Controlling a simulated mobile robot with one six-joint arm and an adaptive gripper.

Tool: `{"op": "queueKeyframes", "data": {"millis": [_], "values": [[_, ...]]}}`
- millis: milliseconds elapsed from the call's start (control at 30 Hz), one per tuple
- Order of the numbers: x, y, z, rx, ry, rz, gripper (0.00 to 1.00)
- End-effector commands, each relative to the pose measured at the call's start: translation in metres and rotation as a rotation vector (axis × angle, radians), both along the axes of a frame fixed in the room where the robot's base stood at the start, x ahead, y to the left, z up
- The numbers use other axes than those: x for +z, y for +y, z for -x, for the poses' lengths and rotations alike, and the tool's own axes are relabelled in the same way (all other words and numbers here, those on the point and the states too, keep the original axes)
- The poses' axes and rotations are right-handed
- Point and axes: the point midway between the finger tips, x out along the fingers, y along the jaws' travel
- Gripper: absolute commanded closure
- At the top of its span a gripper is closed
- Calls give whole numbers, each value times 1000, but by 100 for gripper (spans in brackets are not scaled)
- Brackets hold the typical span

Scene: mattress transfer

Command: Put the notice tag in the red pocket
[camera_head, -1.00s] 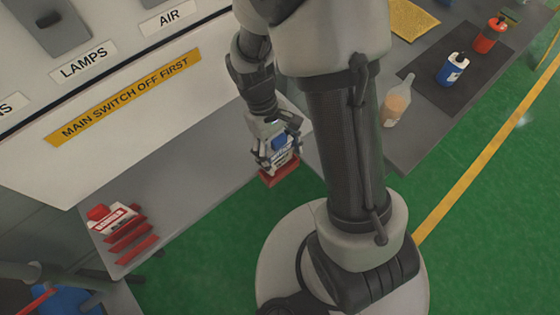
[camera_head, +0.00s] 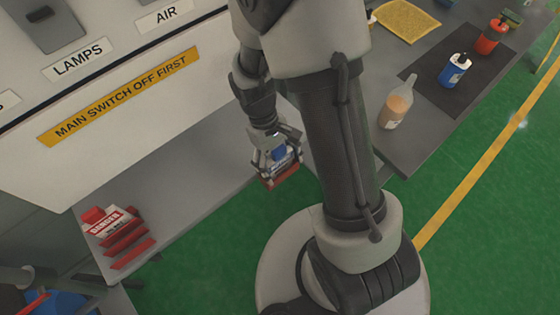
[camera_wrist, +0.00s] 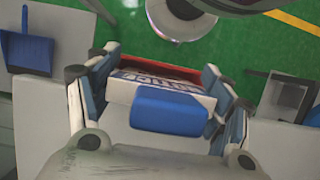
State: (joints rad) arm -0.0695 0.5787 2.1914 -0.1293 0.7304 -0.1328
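The notice tag (camera_head: 288,164) is white with blue lettering and a blue block on its top; it also shows in the wrist view (camera_wrist: 190,92). My gripper (camera_wrist: 160,98) has a finger against each side edge of the tag and appears shut on it. In the head view my gripper (camera_head: 277,152) is at the right end of the grey shelf. The red pocket (camera_head: 284,179) is directly below the tag, and its red rim (camera_wrist: 155,65) shows behind the tag in the wrist view. How far the tag's lower edge is inside the pocket is hidden.
A red-and-white danger tag (camera_head: 110,222) is beside red strips (camera_head: 133,253) at the shelf's left end. A grey bench (camera_head: 420,140) at right holds several bottles. A blue dustpan (camera_wrist: 28,50) shows in the wrist view. Green floor is open between.

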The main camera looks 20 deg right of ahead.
Motion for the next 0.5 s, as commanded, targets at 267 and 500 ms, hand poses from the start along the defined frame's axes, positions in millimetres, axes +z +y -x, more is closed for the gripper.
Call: {"op": "queueKeyframes", "data": {"millis": [267, 500], "values": [[1, 0, -1, 0, -3, 0, 12], [8, 0, -2, 0, -3, 0, 12]]}}
